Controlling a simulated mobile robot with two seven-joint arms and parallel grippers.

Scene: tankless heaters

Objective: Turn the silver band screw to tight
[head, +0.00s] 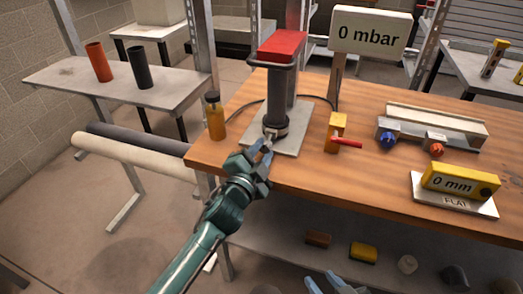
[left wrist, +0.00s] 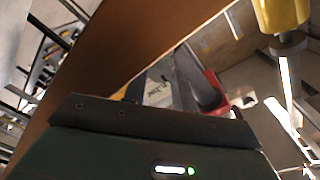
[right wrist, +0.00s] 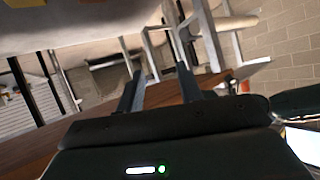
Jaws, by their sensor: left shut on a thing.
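A black upright cylinder (head: 277,95) stands on a grey plate at the bench's near left, under a red-topped bracket (head: 279,46). A silver band (head: 276,130) wraps its lower end, with its small screw at the front mostly hidden by my left gripper (head: 266,149). My left gripper reaches up from the lower left and is shut on the band screw. The left wrist view (left wrist: 160,92) is tilted, and the screw is not clear there. My right gripper (head: 336,285) is low, in front of the bench; its fingers stand apart and empty in the right wrist view (right wrist: 160,88).
An amber bottle (head: 215,116) stands left of the plate. A "0 mbar" sign (head: 369,31) stands behind.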

